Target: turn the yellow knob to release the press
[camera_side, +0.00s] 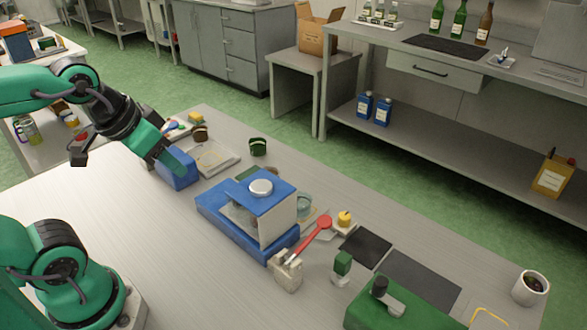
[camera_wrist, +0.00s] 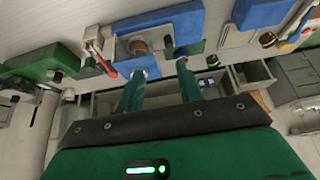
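The yellow knob (camera_side: 344,217) sits on a small pale base on the bench, just right of the red lever (camera_side: 314,238) in the side view. The blue press (camera_side: 220,212) with a pale round disc on top stands left of the lever. My gripper (camera_side: 172,157) is above the bench at the left, well away from the knob. In the wrist view my gripper (camera_wrist: 160,68) has its two green fingers apart with nothing between them. The press (camera_wrist: 165,20) and red lever (camera_wrist: 104,64) show beyond the fingers; I cannot make out the knob clearly there.
A blue block (camera_side: 176,172) stands close by my gripper. A shallow tray (camera_side: 216,158) and a dark green cup (camera_side: 257,146) lie behind. Dark mats (camera_side: 420,280), a green-topped unit (camera_side: 400,305) and a white mug (camera_side: 530,288) are at the right. The bench front is clear.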

